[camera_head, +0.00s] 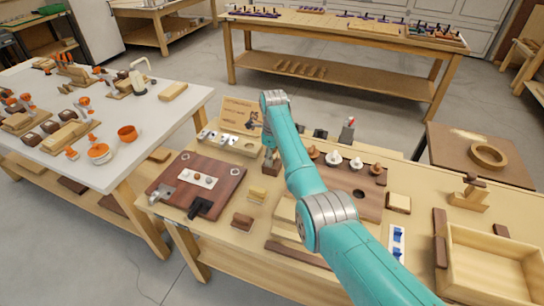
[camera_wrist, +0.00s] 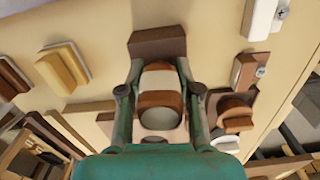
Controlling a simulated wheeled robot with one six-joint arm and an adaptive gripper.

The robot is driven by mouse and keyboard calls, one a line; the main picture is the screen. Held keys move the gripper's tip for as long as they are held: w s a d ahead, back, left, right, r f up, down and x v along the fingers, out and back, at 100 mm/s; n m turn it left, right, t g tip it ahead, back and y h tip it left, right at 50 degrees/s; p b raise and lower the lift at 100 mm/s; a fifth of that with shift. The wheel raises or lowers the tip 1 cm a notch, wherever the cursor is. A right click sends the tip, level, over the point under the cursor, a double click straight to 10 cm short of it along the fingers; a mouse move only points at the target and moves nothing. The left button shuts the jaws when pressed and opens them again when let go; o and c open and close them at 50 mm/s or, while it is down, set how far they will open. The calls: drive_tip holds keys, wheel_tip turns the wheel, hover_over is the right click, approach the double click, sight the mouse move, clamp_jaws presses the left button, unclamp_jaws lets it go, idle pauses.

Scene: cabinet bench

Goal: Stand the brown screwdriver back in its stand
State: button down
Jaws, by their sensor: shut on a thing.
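My gripper (camera_head: 269,157) points down over the rear middle of the bench, partly hidden by my arm in the head view. In the wrist view its two fingers (camera_wrist: 158,72) are closed on a brown-and-white banded handle (camera_wrist: 160,98), which looks like the brown screwdriver seen nearly end-on. A dark brown block (camera_wrist: 157,43), possibly the stand, lies just beyond the fingertips. The block also shows below the gripper in the head view (camera_head: 271,169). The screwdriver's tip is hidden, and I cannot tell whether it is inside the block.
A dark red-brown board (camera_head: 165,187) with a white knob strip lies left of the gripper. A yellow block (camera_head: 257,193) and a small brown block (camera_head: 243,220) are in front. A board with several cone-shaped pieces (camera_head: 335,158) is right. An open wooden tray (camera_head: 453,270) stands far right.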

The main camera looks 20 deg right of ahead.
drive_tip(key=shift+f, duration=0.15)
drive_tip(key=c, duration=0.7)
unclamp_jaws()
drive_tip(key=o, duration=0.4)
drive_tip(key=shift+r, duration=3.75)
drive_tip(key=shift+f, duration=0.1)
